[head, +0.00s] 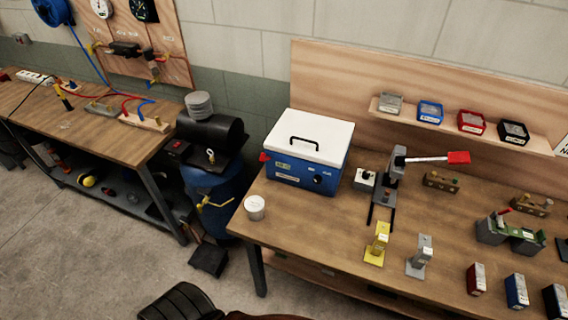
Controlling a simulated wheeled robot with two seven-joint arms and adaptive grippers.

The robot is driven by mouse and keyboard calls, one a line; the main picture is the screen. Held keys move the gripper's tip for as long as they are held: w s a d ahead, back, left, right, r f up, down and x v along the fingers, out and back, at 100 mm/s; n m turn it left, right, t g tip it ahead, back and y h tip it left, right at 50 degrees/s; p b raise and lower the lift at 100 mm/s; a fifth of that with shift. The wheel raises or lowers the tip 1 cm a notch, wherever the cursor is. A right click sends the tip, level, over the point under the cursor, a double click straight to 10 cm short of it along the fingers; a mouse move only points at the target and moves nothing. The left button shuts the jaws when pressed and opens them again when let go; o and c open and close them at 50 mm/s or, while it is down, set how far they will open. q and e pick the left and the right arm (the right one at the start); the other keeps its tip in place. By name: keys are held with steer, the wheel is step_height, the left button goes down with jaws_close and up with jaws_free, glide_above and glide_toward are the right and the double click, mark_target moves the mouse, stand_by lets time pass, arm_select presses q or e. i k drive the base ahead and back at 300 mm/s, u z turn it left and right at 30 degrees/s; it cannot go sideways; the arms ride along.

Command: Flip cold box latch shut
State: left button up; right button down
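The cold box (301,175) is blue with a white lid (310,130) and stands on the left end of the right-hand workbench. The lid lies on the box and carries a black handle (304,142). A small red piece (264,157), which looks like the latch, sticks out at the box's left side near the lid's edge. It is too small to tell whether it is engaged. A dark round knob (318,179) and labels are on the front face. Neither of my grippers is in view.
A white cup (255,207) stands at the bench's front left corner. A lever tool with a red handle (458,157) and a small grey box (365,179) are right of the cold box. A blue barrel (214,196) stands left of the bench. A black ribbed object (183,303) is at the bottom edge.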

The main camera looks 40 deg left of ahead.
mark_target(263, 158)
steer(key=u, duration=0.05)
steer(key=k, duration=0.9)
steer(key=u, duration=1.15)
